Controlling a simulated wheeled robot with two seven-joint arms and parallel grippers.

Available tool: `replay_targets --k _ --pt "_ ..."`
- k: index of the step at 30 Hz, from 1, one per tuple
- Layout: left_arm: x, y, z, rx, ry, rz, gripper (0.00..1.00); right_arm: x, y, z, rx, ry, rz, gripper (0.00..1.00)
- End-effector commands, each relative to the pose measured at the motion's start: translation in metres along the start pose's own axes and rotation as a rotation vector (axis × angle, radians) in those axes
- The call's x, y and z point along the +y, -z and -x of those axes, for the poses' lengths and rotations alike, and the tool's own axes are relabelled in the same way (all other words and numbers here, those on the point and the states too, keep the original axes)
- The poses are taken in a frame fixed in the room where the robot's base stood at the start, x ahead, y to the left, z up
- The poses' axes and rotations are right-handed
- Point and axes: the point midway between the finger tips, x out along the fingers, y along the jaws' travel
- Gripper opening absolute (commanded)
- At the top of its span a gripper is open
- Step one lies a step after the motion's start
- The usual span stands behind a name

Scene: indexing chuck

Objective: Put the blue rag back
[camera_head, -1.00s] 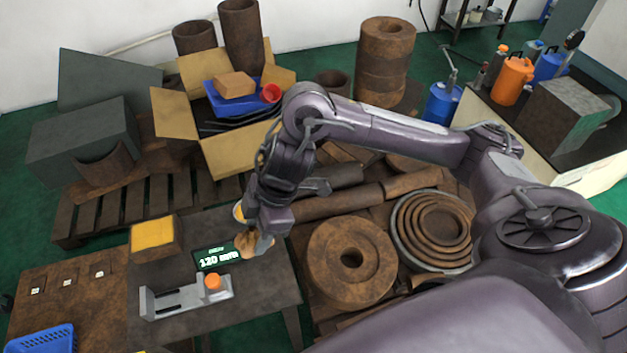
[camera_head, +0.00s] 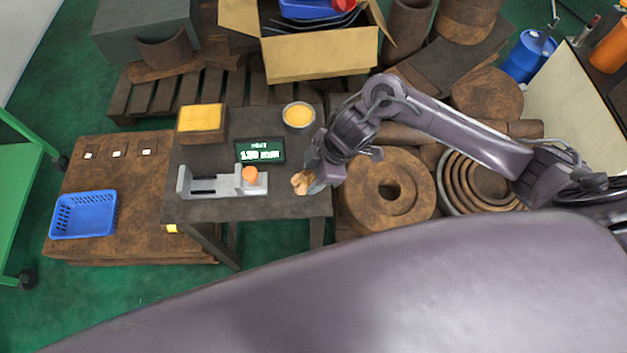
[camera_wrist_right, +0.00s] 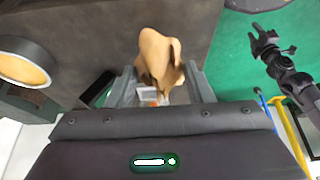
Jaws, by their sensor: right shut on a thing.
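My right gripper (camera_head: 318,180) is at the right edge of the small dark table (camera_head: 290,208). It is shut on a tan-orange crumpled rag (camera_head: 300,183). The rag also shows between the fingers in the right wrist view (camera_wrist_right: 160,62), bunched and standing up from the jaws. I see no blue rag; the held cloth looks tan. A dark arm with a forked end (camera_wrist_right: 265,42) at the upper right of the wrist view may be my left one; its jaw state is unclear. My left gripper does not show in the head view.
The table holds a yellow-topped block (camera_head: 201,122), a round tin with yellow contents (camera_head: 298,116), a display (camera_head: 260,151) and a grey fixture (camera_head: 215,186) with an orange knob. A blue basket (camera_head: 84,214) is on the brown platform at left. Rusty rings (camera_head: 388,190) lie right.

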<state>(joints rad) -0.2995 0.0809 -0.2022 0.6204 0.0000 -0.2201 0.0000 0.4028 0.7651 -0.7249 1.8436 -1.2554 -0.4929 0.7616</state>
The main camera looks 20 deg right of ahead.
Motion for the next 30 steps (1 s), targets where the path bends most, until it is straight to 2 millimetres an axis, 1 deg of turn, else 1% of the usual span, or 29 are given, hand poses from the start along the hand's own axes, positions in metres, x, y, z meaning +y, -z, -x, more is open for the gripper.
replay_targets --k 1,3,6,9,16,19,20,24,25,30 --pt "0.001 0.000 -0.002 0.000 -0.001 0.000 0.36 -0.002 -0.005 -0.009 -0.002 0.004 -0.003 0.29" --pt "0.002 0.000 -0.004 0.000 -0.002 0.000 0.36 -0.002 -0.009 -0.020 -0.003 0.004 -0.003 0.29" --pt "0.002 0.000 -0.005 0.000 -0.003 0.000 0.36 -0.002 -0.014 -0.031 -0.002 0.002 -0.002 0.29" --pt "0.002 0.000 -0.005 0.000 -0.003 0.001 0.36 -0.001 -0.015 -0.035 -0.002 0.001 -0.001 0.29" --pt "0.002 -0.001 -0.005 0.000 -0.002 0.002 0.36 -0.001 -0.015 -0.035 -0.002 0.001 0.000 0.29" --pt "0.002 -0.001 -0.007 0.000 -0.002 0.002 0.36 -0.001 -0.016 -0.038 -0.002 0.001 -0.001 0.29" --pt "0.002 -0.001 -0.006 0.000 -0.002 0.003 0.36 -0.001 -0.016 -0.037 -0.002 0.001 -0.001 0.49" --pt "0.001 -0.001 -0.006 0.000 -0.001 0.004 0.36 -0.001 -0.016 -0.037 -0.002 0.001 -0.001 0.68" --pt "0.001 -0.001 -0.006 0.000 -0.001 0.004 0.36 -0.001 -0.016 -0.037 -0.002 0.001 -0.001 0.69" --pt "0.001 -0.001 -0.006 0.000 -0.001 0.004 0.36 -0.001 -0.016 -0.037 -0.002 0.001 -0.001 0.69"
